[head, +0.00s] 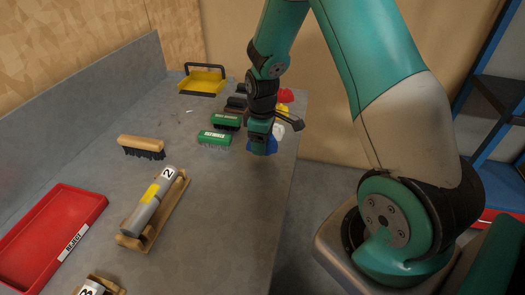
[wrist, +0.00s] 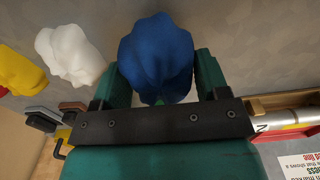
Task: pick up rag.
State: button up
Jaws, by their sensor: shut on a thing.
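A blue rag (head: 262,145) shows below my gripper (head: 260,140) near the right edge of the grey bench, partly hidden by the gripper in the head view. In the wrist view the bunched blue rag (wrist: 157,58) sits between the two teal fingers of my gripper (wrist: 160,85), and the gripper is shut on it. I cannot tell whether the rag touches the bench. A white rag (wrist: 68,55) lies beside it, and it also shows in the head view (head: 278,130). A yellow rag (wrist: 20,72) and a red rag (head: 286,95) are further along the row.
A wooden brush (head: 141,146), a grey cylinder (head: 150,204) marked 2 on a wooden cradle, and a red reject tray (head: 93,205) lie nearer. A yellow dustpan (head: 203,82) is at the back. The bench's front right area is clear.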

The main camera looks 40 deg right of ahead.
notch_tip(320, 180, up, 15)
jog(key=b, duration=0.1)
jog(key=shift+r, duration=0.2)
